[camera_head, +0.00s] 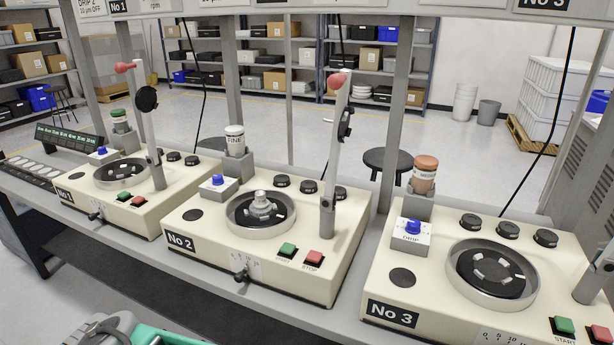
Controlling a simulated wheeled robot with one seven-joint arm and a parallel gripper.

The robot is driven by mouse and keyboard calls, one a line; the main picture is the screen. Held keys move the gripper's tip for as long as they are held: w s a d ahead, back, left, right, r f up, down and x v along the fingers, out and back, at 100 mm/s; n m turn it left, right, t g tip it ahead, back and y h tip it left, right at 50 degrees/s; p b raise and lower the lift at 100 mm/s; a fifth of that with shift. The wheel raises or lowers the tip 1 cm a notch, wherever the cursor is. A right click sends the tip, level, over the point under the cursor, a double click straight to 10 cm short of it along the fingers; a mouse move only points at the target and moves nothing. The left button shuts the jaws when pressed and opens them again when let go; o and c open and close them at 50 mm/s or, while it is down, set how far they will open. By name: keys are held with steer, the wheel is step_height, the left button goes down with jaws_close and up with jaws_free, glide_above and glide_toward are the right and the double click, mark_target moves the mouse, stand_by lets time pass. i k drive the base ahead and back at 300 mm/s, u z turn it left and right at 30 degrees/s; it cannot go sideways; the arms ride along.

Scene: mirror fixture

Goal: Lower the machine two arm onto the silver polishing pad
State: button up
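The machine marked No 2 (184,243) stands in the middle of the bench. Its pale arm (335,150) is raised nearly upright on a grey post (327,218) at the right of the dish. A red ball knob (336,82) tops the arm, and a black holder (345,122) sits on its side, clear of the dish. The silver polishing pad (262,206) sits in the middle of the round dish (237,226) and looks stepped. Nothing touches it from above. My gripper is not clearly in view.
Machine No 1 (75,204) stands to the left and machine No 3 (378,312) to the right. A bottle marked FINE (235,140) stands behind the dish. Green (287,250) and red (314,258) buttons sit in front. Grey frame posts (396,120) rise behind the machines.

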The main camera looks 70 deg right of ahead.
mark_target(340, 82)
steer(key=z, duration=2.45)
